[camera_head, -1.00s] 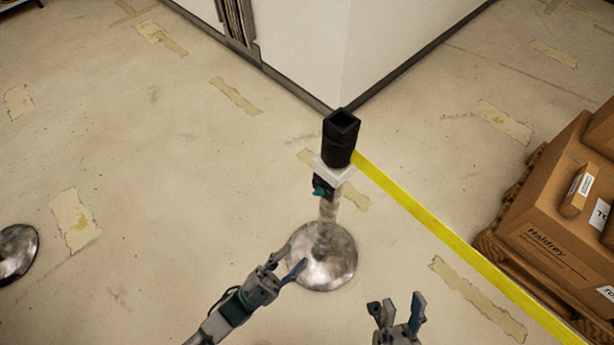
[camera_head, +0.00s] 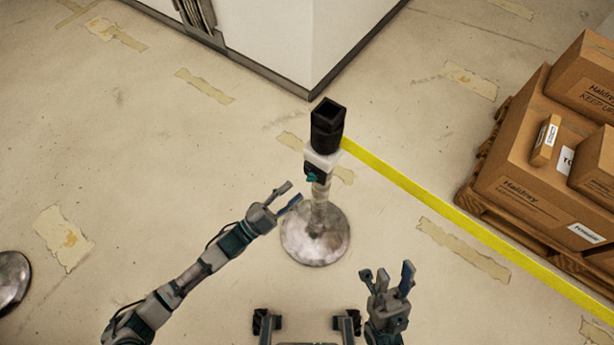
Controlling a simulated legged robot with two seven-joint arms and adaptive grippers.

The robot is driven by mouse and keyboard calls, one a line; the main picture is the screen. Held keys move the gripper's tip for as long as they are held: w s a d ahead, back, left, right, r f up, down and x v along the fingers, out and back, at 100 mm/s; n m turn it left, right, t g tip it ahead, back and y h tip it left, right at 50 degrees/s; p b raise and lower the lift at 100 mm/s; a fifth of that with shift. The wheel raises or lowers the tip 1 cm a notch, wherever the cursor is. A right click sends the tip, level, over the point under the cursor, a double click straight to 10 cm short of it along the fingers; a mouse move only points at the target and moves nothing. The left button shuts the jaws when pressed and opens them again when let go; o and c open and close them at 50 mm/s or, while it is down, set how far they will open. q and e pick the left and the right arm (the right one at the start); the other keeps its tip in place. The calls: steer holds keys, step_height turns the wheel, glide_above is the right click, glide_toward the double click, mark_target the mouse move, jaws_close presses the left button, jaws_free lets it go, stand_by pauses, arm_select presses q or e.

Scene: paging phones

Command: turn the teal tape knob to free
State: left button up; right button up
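The teal tape knob (camera_head: 312,177) sits on a dark plate on the near side of the barrier post (camera_head: 320,200), just below its white collar (camera_head: 322,159) and black head (camera_head: 327,126). Its exact setting is too small to read. My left gripper (camera_head: 287,195) is open and empty, left of the post and a little below the knob in the picture, apart from the knob. My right gripper (camera_head: 386,274) is open and empty, lower right of the post base (camera_head: 315,236), fingers pointing up the picture.
A yellow tape (camera_head: 440,203) runs from the post head to the lower right. Cardboard boxes (camera_head: 530,190) stand on a wooden pallet (camera_head: 487,210) at the right. A white wall corner (camera_head: 310,50) stands behind the post. Another round metal base (camera_head: 12,280) is at the left edge.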

mark_target(308, 181)
arm_select(q)
steer(key=x, duration=0.4)
steer(key=b+x, duration=0.1)
steer(key=x, duration=0.2)
steer(key=shift+s+d+f, duration=0.15)
steer(key=shift+s+d, duration=0.15)
steer(key=shift+d, duration=0.1)
steer(key=shift+a, duration=0.5)
steer(key=shift+c, duration=1.2)
steer(key=shift+a, duration=0.1)
jaws_close()
